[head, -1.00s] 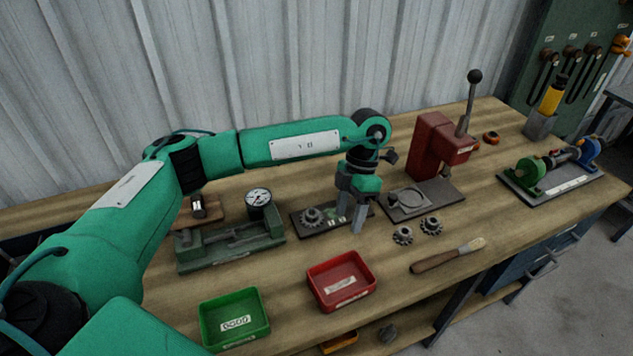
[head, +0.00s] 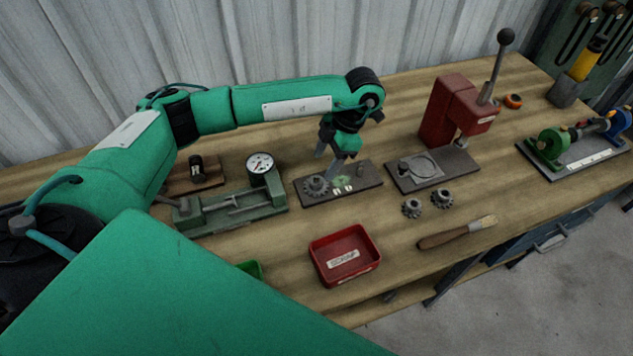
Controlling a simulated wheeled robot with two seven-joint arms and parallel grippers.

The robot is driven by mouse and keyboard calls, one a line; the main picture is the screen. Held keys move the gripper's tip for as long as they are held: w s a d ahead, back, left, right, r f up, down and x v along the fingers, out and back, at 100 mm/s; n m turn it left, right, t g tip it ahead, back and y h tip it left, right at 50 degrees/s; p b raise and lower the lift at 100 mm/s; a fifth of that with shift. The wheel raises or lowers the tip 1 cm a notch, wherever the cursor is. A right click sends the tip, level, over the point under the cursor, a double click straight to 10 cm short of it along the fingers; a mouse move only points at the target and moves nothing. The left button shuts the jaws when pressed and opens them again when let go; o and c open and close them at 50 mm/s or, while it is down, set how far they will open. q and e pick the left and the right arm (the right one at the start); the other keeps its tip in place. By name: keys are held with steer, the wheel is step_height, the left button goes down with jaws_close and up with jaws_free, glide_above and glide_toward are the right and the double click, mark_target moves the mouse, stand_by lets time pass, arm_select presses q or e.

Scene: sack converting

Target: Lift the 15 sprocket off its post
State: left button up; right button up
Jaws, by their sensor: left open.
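A dark toothed sprocket (head: 316,187) sits at the left end of a dark post board (head: 370,181) in the middle of the bench. The small labels on the board are too blurred to read, so I cannot confirm a 15. The sprocket's post is not clearly visible. Two loose sprockets (head: 411,208) (head: 441,199) lie on the bench to the right. My right gripper is not in view.
A red labelled tray (head: 345,256) stands in front of the board. A green tray (head: 251,268) is mostly hidden. A dial gauge fixture (head: 236,206) is left; a red lever press (head: 456,110) is right. A brush (head: 457,233) lies at the front right.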

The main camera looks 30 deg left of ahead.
mark_target(318, 177)
arm_select(q)
steer(key=shift+s+a+f, duration=0.1)
steer(key=shift+s+f, duration=0.15)
steer(key=shift+f, duration=0.1)
steer(key=p+x, duration=0.2)
steer(key=x, duration=0.2)
steer(key=shift+s+f+p, duration=0.15)
steer(key=shift+f+p, duration=0.15)
steer(key=shift+f, duration=0.1)
steer(key=shift+c, duration=0.9)
jaws_close()
